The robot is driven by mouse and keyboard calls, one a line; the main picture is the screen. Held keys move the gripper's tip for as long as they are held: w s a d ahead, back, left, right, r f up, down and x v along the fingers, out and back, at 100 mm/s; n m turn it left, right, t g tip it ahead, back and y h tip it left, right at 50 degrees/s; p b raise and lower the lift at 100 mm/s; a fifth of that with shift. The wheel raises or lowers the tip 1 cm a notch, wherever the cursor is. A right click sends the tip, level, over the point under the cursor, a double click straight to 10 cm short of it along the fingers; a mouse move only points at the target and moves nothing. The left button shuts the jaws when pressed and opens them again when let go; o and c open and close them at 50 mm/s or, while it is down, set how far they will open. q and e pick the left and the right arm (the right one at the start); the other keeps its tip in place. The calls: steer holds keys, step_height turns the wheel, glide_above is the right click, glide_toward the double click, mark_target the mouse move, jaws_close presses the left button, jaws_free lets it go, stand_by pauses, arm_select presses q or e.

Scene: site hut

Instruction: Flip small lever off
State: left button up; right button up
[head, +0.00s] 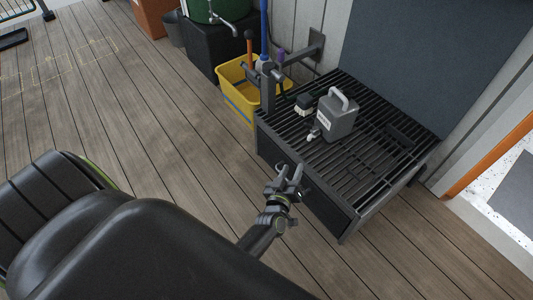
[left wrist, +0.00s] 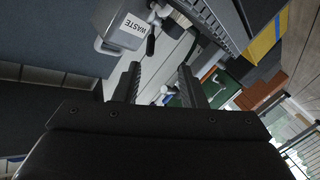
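A grey can (head: 338,121) with a top handle stands on the slatted grate. A small pale fitting (head: 313,134) shows at its lower left, too small to tell its lever position. In the left wrist view the can (left wrist: 112,42) bears a WASTE label, and a short black lever-like part (left wrist: 151,43) sticks out beside it. My left gripper (head: 289,174) is in front of the grate unit, apart from the can. Its two fingers are spread and empty, and they also show in the left wrist view (left wrist: 160,72). My right gripper is out of sight.
The grate unit (head: 349,217) has a dark front. A grey post (head: 268,92) stands at its left corner. A yellow bucket (head: 236,92), a green drum (head: 205,9) with a tap and a dark stand (head: 204,55) are behind. The plank floor at left is mostly clear.

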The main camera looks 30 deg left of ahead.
arm_select(q)
steer(key=s+a+f+m+g+h+p, duration=0.1)
steer(key=s+f+m+g+p, duration=0.3)
steer(key=s+p, duration=0.7)
steer(key=shift+s+f+g+h, duration=0.4)
steer(key=shift+g+h, duration=0.3)
steer(key=shift+h, duration=0.2)
steer(key=shift+a, duration=0.1)
